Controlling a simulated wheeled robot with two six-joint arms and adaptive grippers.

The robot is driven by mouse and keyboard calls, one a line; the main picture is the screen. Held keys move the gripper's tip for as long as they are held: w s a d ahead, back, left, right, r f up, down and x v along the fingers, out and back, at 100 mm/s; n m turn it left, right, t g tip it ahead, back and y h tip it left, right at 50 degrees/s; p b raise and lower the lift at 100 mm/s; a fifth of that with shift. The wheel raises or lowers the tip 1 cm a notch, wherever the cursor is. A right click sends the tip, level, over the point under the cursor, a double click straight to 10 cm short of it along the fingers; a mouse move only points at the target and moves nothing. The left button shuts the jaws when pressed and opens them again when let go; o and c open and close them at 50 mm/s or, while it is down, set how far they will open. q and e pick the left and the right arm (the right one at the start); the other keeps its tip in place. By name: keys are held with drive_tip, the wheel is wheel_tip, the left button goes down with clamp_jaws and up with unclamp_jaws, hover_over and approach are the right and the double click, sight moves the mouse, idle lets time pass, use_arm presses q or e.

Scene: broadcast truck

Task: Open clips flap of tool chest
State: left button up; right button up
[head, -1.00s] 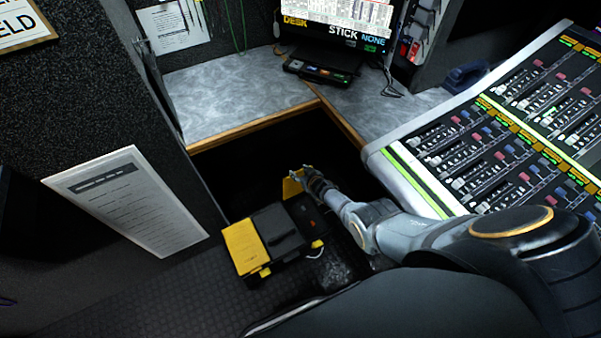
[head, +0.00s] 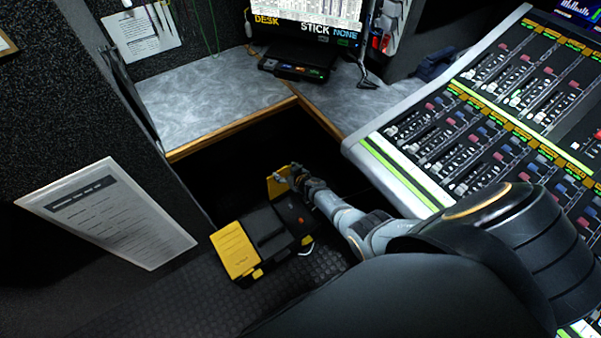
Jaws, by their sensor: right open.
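The black and yellow tool chest (head: 268,232) sits on the dark floor below the desk corner. Its left yellow flap (head: 235,249) lies flat over the left end. At its far right end a yellow flap (head: 278,183) stands raised. My right gripper (head: 292,178) is at this raised flap, its fingers small and partly lost against the dark; I cannot tell whether they touch it. The chest's right compartment (head: 293,213) is dark with a small orange item in it. My left gripper is not in view.
A mixing console (head: 480,130) fills the right side. The grey desk (head: 215,100) with a wooden edge runs behind the chest. A wall with a paper sheet (head: 107,213) stands on the left. Free floor (head: 190,300) lies in front of the chest.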

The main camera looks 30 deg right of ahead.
drive_tip(key=s, duration=1.1)
drive_tip(key=shift+d, duration=0.4)
drive_tip(key=s+d+f+m+g+h, duration=0.1)
drive_tip(key=s+d+f+g+h, duration=0.2)
drive_tip(key=s+f, duration=1.25)
drive_tip(key=s+a+f+g+y, duration=0.1)
drive_tip(key=s+f+g, duration=0.3)
drive_tip(key=s, duration=0.8)
drive_tip(key=s+a+f+g, duration=0.1)
drive_tip(key=s+f+g, duration=0.2)
drive_tip(key=s, duration=0.9)
wheel_tip(320, 180, up, 13)
drive_tip(key=p, duration=1.2)
drive_tip(key=shift+s+f+n+p, duration=0.15)
drive_tip(key=shift+f+n+p, duration=0.05)
drive_tip(key=shift+n+p, duration=0.1)
